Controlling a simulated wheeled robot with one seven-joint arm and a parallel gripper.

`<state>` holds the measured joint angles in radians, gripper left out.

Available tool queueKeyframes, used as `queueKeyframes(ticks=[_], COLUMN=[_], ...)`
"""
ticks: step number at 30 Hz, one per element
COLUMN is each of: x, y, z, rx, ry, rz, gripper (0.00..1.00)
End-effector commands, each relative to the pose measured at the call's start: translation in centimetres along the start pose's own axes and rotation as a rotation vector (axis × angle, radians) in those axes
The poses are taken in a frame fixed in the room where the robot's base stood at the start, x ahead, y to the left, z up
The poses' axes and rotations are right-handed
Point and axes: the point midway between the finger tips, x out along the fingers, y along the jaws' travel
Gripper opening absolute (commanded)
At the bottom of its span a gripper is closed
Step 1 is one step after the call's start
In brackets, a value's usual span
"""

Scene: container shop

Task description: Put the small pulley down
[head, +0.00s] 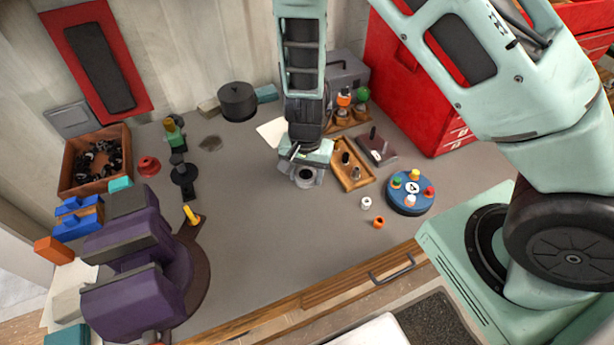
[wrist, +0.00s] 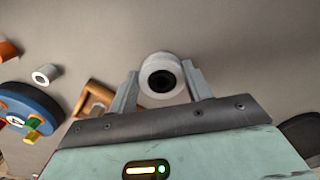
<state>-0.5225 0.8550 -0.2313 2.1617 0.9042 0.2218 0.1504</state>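The small pulley (wrist: 149,69) is a pale grey ring with a dark hole, held between the two fingers of my gripper (wrist: 161,78) in the wrist view. The fingers press on its left and right sides. In the head view my gripper (head: 306,171) points down over the middle of the grey bench, with the pulley (head: 306,184) at its tips. I cannot tell whether the pulley touches the bench top.
A wooden tray (head: 343,186) with small dark parts stands close to the right of my gripper. A blue round stand (head: 409,207) with coloured pegs, a white ring (head: 366,203) and an orange ring (head: 379,222) are further right. A purple vise (head: 136,265) is at left. The bench (head: 262,235) is clear in the front middle.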

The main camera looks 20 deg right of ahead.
Motion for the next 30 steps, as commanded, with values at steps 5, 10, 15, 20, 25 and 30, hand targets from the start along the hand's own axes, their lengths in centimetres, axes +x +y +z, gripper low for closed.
queueKeyframes(ticks=[5,10,15,20,25,30], x=[0.0,-0.3,-2.6,-5.8,-8.6,-9.9], y=[0.0,0.0,-0.2,-0.2,-0.1,0.0], z=[0.0,0.0,0.0,0.0,0.0,0.0], rx=[0.000,0.000,-0.003,-0.004,-0.002,-0.001], ry=[0.000,0.001,0.003,0.003,0.001,0.000], rz=[0.000,-0.001,-0.005,-0.005,-0.004,-0.001], gripper=[0.20,0.20,0.20,0.20,0.20,0.20])
